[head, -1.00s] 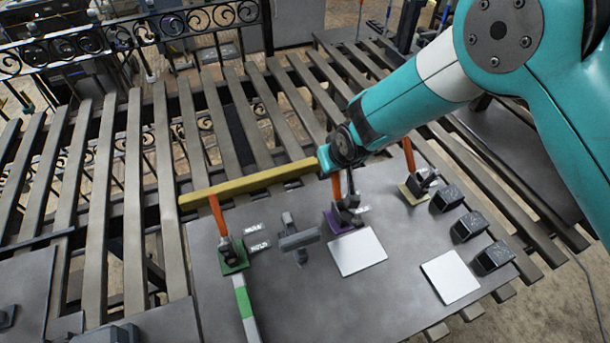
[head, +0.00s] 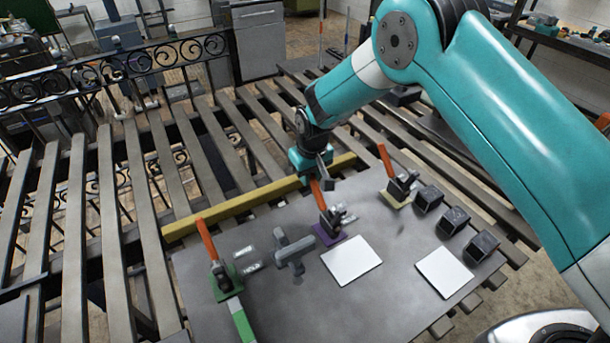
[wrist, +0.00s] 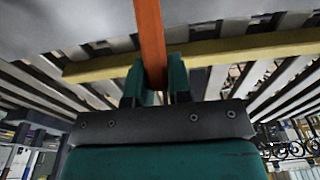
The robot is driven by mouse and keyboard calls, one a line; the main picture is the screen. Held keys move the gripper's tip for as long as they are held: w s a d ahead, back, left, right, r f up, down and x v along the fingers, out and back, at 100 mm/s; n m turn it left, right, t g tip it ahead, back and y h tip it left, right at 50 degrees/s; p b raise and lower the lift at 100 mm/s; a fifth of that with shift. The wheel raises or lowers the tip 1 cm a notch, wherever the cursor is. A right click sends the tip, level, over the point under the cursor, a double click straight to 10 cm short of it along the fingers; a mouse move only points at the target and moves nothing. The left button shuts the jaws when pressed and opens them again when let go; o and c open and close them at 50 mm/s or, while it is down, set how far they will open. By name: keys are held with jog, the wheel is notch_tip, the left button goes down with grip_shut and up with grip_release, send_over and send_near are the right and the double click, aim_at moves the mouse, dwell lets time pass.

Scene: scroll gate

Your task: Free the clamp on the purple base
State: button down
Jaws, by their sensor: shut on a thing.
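The purple base (head: 328,237) carries a toggle clamp (head: 331,219) near the middle of the grey plate. Its orange handle (head: 319,195) stands up, leaning slightly left. My gripper (head: 313,178) is at the upper part of this handle. In the wrist view the orange handle (wrist: 150,40) passes between the teal fingers of my gripper (wrist: 160,75), which is shut on it. The handle's upper end is hidden by my gripper in the head view. The clamp's foot is not visible in the wrist view.
A yellow bar (head: 230,206) lies behind the clamps. A green-base clamp (head: 222,284) stands left, an olive-base clamp (head: 397,193) right. A grey T-shaped piece (head: 292,251), white pads (head: 352,261) and black blocks (head: 456,220) are on the plate.

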aim_at(313, 178)
jog(key=shift+w, duration=0.15)
jog(key=c, duration=1)
grip_release()
jog(key=shift+c, duration=0.2)
notch_tip(313, 178, up, 17)
jog(key=s+b, duration=0.1)
jog(key=b, duration=0.4)
jog(key=shift+s+d+r, duration=0.15)
jog(key=shift+s+d, duration=0.25)
jog(key=shift+d, duration=0.05)
jog(key=s+d+r+y, duration=0.1)
jog(key=s+d+r, duration=0.2)
jog(key=s, duration=0.4)
jog(key=s+d+r+y, duration=0.1)
jog(key=s+d+r, duration=0.25)
jog(key=s, duration=0.45)
jog(key=s+d+n+g+y, duration=0.1)
jog(key=s+d, duration=0.2)
jog(key=s, duration=1.3)
jog(key=shift+s+f+n+y+b, duration=0.2)
jog(key=shift+f+n+y+b, duration=0.1)
jog(key=shift+b, duration=0.05)
